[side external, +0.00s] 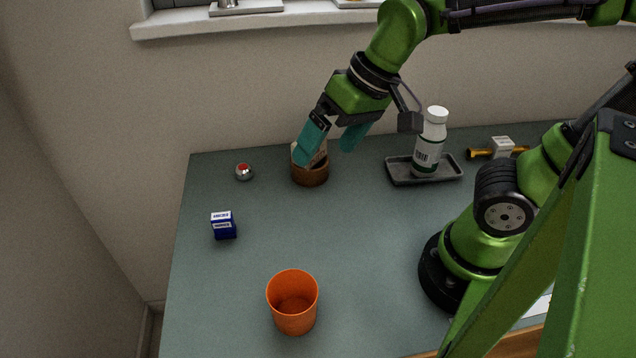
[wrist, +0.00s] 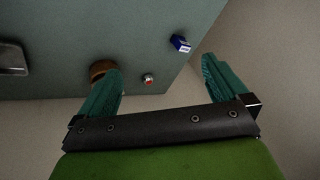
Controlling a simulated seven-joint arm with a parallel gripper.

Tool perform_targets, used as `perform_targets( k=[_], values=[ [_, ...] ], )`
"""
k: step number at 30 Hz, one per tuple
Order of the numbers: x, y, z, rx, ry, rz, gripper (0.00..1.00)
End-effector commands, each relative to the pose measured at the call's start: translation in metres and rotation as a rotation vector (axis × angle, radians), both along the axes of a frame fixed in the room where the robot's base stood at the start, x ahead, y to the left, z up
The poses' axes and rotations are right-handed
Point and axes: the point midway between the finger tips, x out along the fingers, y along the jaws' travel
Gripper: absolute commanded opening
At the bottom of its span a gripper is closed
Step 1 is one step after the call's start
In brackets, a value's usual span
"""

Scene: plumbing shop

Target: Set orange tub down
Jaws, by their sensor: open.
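The orange tub (side external: 293,303) stands upright on the grey-green table near its front edge in the side view, open end up, and looks empty. It is not visible in the wrist view. My gripper (side external: 329,150) is at the back of the table, far from the tub, above and around a small brown pot (side external: 311,175). Its teal fingers are apart. In the wrist view my gripper (wrist: 162,82) also shows open with nothing between the fingertips. The brown pot (wrist: 101,69) is partly hidden behind the left finger there.
A blue box (side external: 224,226) and a small silver item with a red top (side external: 244,172) lie at the left. A white bottle (side external: 430,144) stands on a dark tray (side external: 398,174). A yellow-and-white part (side external: 502,147) lies at the back right. The table middle is clear.

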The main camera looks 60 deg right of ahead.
Motion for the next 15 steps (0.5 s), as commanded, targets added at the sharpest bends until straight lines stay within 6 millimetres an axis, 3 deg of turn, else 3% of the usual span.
perform_targets(
  k=[1,3,6,15],
  values=[
    [-0.004,-0.017,0.006,0.009,-0.061,-0.052,1.0],
    [-0.008,-0.033,0.011,0.015,-0.126,-0.102,1.0],
    [-0.013,-0.046,0.015,0.014,-0.187,-0.147,1.0],
    [-0.015,-0.053,0.017,0.011,-0.219,-0.169,1.0]
  ],
)
